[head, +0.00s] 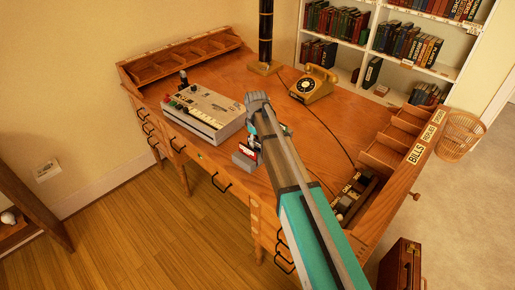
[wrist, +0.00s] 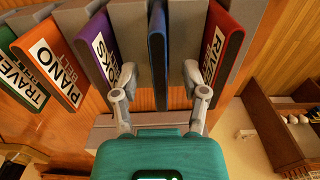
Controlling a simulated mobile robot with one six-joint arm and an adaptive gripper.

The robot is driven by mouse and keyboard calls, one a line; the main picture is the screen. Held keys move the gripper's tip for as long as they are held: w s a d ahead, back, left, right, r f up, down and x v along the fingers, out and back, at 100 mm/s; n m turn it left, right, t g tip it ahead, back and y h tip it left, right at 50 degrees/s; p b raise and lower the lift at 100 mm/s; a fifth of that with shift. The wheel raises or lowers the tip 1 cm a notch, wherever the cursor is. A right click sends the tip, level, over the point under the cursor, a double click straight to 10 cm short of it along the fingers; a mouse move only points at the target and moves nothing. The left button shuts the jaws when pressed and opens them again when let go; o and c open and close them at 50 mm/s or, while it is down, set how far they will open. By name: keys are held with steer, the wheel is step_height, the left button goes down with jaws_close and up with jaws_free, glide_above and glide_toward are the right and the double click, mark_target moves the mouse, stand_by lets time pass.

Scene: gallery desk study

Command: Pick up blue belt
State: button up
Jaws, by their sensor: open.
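A blue-edged upright item (wrist: 157,50), which looks like the blue belt, stands in a row of coloured, labelled items in the wrist view. I see it nearly edge-on and cannot read a label on it. My gripper (wrist: 160,82) is open, with one finger on each side of the blue item. I cannot tell whether the fingers touch it. On the left are a purple item (wrist: 103,45) and an orange one (wrist: 55,60) marked "PIANO BELT". A red item (wrist: 217,48) is close by the right finger. In the head view my arm mostly hides this row.
A grey holder (head: 243,157) stands near the front edge of the wooden desk (head: 310,150). A beige machine (head: 204,110) is to its left and a gold telephone (head: 313,84) behind. A compartment rack (head: 398,143) lines the right side.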

jaws_close()
steer(key=shift+r, duration=0.1)
stand_by(0.4)
step_height(320, 180, up, 2)
steer(key=p, duration=0.2)
steer(key=shift+r+p, duration=0.25)
steer(key=shift+p, duration=0.1)
steer(key=s+r+p, duration=1)
steer(key=s, duration=0.4)
steer(key=shift+d+r, duration=0.15)
steer(key=shift+d, duration=0.05)
steer(key=shift+s, duration=0.15)
